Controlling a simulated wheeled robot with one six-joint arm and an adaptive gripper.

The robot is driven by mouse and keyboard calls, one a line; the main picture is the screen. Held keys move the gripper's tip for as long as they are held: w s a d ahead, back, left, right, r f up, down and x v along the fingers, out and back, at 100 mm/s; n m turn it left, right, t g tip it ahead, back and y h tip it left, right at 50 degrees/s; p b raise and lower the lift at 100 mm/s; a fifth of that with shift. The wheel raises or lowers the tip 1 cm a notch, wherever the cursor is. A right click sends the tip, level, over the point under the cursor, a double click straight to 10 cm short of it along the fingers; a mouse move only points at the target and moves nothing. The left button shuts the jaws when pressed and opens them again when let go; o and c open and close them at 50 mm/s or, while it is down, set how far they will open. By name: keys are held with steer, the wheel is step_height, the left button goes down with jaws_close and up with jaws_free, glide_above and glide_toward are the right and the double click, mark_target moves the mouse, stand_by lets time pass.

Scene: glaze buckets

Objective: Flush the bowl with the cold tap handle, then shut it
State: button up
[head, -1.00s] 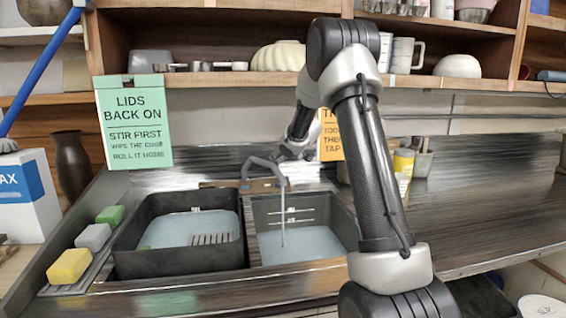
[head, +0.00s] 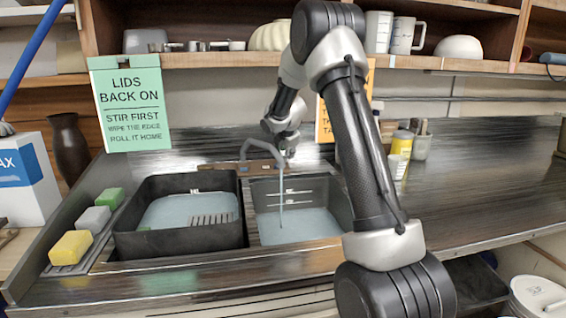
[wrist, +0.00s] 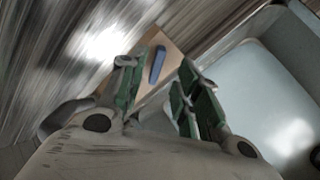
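The grey tap spout (head: 262,146) arches over the right basin (head: 345,205), and a thin stream of water (head: 281,200) falls into the water there. A blue handle (wrist: 157,64) lies on the brown tap block in the wrist view, seen in the gap between my fingers and beyond them. My gripper (wrist: 158,85) is open, with green-padded fingers apart and nothing held. In the head view my gripper (head: 287,150) is behind the right basin, close to the spout's right side; its fingers are too small to make out there. I cannot tell whether it touches the handle.
A dark tub (head: 180,242) with water stands left of the right basin. Yellow (head: 71,247), grey and green sponges lie at the far left. A green sign (head: 130,104) hangs behind. A yellow-labelled jar (head: 401,150) stands right of my arm. The right counter is mostly clear.

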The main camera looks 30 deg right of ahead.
steer(key=x, duration=0.7)
jaws_close()
